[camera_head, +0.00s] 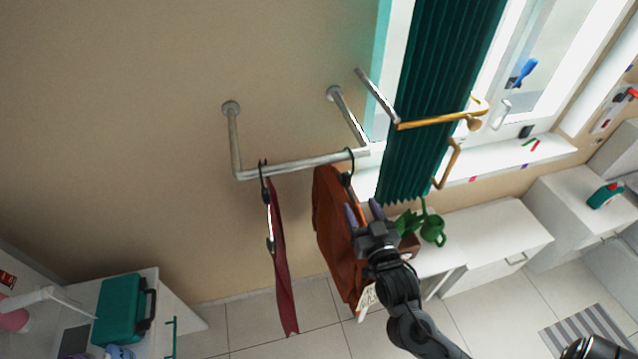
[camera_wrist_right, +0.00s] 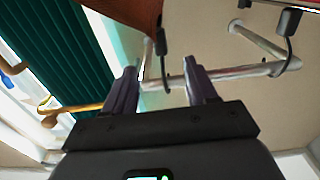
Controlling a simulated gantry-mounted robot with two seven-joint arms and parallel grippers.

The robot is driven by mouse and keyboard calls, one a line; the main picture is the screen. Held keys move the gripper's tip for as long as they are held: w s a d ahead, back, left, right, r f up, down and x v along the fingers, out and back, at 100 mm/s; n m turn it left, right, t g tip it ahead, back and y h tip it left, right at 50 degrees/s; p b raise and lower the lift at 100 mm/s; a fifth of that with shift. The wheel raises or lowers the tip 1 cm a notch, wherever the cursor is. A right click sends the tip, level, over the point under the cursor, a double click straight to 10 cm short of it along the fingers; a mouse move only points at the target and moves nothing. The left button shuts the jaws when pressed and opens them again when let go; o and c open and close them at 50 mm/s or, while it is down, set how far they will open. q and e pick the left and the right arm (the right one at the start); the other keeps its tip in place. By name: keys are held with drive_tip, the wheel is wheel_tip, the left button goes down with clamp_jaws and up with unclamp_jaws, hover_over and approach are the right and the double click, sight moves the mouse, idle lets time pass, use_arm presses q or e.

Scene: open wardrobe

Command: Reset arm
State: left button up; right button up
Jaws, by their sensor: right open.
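My right gripper (camera_head: 364,212) is at the end of the dark arm that comes in from the lower right. In the right wrist view the open fingers (camera_wrist_right: 163,82) point toward the rail (camera_wrist_right: 215,75), and part of the orange-brown garment (camera_wrist_right: 130,8) shows at the top. My left gripper is not in view.
A dark red garment (camera_head: 281,265) hangs left of the orange-brown one. A teal curtain (camera_head: 432,105) hangs at the window beside a gold rod (camera_head: 437,121). A white desk (camera_head: 490,240) with a green watering can (camera_head: 433,230) stands at right. A teal case (camera_head: 121,309) is lower left.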

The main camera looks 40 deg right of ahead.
drive_tip(key=shift+s+r+p, duration=0.1)
drive_tip(key=shift+p, duration=0.25)
drive_tip(key=p, duration=0.1)
drive_tip(key=s+r+p, duration=0.1)
drive_tip(key=shift+a+r+g+y+p, duration=0.1)
drive_tip(key=shift+a+g+y+p, duration=0.2)
drive_tip(key=shift+a, duration=0.05)
drive_tip(key=s+a+f+n+g+y+p, duration=0.3)
drive_tip(key=s+a+g+y, duration=0.1)
drive_tip(key=a, duration=0.3)
drive_tip(key=s+a+f+n+g+y+p, duration=0.2)
drive_tip(key=s+a+g+y, duration=0.1)
drive_tip(key=a, duration=0.3)
drive_tip(key=s+a+f+n+g, duration=0.2)
drive_tip(key=s+g, duration=0.3)
drive_tip(key=s, duration=0.3)
drive_tip(key=shift+s+f, duration=0.2)
drive_tip(key=shift+f, duration=0.6)
drive_tip(key=shift+a, duration=0.1)
